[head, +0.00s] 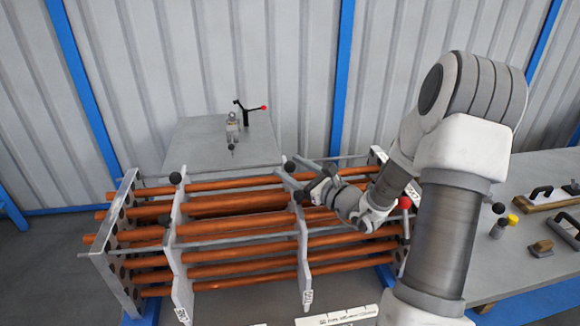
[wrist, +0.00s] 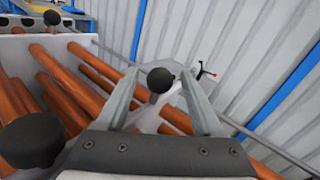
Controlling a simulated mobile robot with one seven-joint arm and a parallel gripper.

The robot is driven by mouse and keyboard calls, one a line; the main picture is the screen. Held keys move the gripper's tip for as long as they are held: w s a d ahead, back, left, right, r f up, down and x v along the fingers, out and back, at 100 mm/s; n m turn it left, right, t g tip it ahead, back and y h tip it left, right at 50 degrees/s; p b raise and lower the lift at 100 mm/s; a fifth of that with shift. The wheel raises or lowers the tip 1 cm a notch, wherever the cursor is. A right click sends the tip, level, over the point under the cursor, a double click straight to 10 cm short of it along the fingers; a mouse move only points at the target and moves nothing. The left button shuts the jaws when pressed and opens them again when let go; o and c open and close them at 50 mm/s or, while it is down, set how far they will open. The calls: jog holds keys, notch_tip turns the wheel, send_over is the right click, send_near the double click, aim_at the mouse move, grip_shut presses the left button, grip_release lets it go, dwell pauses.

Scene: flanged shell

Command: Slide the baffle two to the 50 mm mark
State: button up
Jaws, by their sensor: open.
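Two grey baffle plates stand across a bundle of copper tubes (head: 235,228). The left baffle (head: 179,245) has a black knob (head: 175,178) on top. The middle baffle (head: 303,255) has black knobs near its top. Both have small labels at the bottom, too small to read surely, so I cannot tell which is baffle two. My gripper (head: 304,172) is open at the top of the middle baffle. In the wrist view a black knob (wrist: 160,80) shows between its spread fingers (wrist: 160,98); contact cannot be told. A white marked strip (head: 335,317) lies at the front.
Perforated end plate (head: 118,245) holds the tubes at left. A red knob (head: 404,203) shows at the right end. A grey table (head: 205,140) with a clamp stands behind. A bench (head: 480,220) with tools is at right. My arm hides part of the rack's right end.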

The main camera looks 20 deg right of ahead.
jog(key=shift+w+a, duration=0.2)
jog(key=shift+w, duration=0.2)
jog(key=shift+c, duration=0.3)
grip_shut()
dwell(0.9)
